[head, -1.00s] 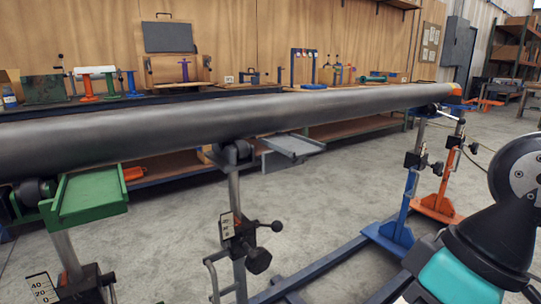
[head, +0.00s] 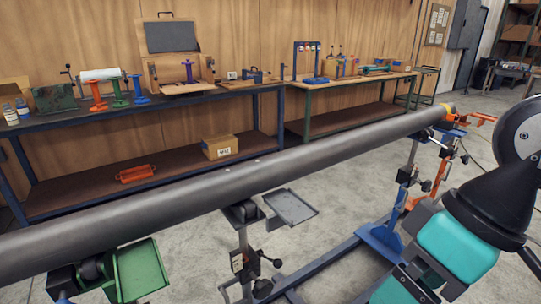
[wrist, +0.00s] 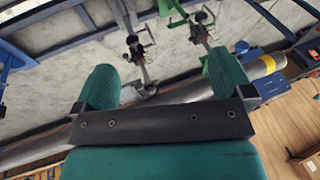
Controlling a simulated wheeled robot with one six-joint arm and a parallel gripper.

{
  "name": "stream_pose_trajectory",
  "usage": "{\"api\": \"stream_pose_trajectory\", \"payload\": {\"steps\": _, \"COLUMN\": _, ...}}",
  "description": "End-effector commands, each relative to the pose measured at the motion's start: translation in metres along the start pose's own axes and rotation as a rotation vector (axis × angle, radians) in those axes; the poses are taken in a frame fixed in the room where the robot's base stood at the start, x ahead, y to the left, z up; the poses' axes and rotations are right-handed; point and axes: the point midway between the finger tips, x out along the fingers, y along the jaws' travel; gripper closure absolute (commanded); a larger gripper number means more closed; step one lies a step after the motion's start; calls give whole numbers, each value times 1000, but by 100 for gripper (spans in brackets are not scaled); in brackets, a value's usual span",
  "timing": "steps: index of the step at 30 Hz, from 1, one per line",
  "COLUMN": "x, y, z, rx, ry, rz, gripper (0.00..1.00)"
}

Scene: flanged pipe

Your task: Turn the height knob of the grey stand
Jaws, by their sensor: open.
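The grey stand (head: 243,240) is in the middle of the head view, under the long dark pipe (head: 230,185), with a flat grey tray (head: 291,207) beside its roller. Low on its post are a black knob (head: 262,288) and a ball-ended handle (head: 277,263). The wrist view is upside down; what looks like the same stand (wrist: 139,50) shows beyond the gap between the fingers. My gripper (wrist: 165,78) has two teal fingers spread apart with nothing between them. In the head view its teal end is at the lower right, partly cut off, apart from the stand.
A green stand (head: 140,270) is at the lower left, a blue stand (head: 385,235) and an orange stand (head: 440,170) at the right. A blue floor rail (head: 325,262) runs between the stands. Workbenches (head: 130,115) line the wooden wall behind the pipe.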

Motion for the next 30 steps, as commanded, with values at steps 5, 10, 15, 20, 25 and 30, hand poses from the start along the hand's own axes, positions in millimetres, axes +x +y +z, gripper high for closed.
{"api": "stream_pose_trajectory", "payload": {"steps": 5, "x": 4, "y": 1, "z": 0, "rx": 0, "ry": 2, "rz": 0, "gripper": 2}}
{"api": "stream_pose_trajectory", "payload": {"steps": 10, "x": 43, "y": 13, "z": -5, "rx": -5, "ry": 61, "rz": 4, "gripper": 2}}
{"api": "stream_pose_trajectory", "payload": {"steps": 15, "x": 113, "y": 37, "z": -21, "rx": -18, "ry": 202, "rz": 19, "gripper": 2}}
{"api": "stream_pose_trajectory", "payload": {"steps": 20, "x": 173, "y": 60, "z": -38, "rx": -36, "ry": 347, "rz": 41, "gripper": 2}}
{"api": "stream_pose_trajectory", "payload": {"steps": 25, "x": 232, "y": 83, "z": -54, "rx": -59, "ry": 499, "rz": 71, "gripper": 2}}
{"api": "stream_pose_trajectory", "payload": {"steps": 30, "x": 287, "y": 106, "z": -68, "rx": -86, "ry": 651, "rz": 104, "gripper": 2}}
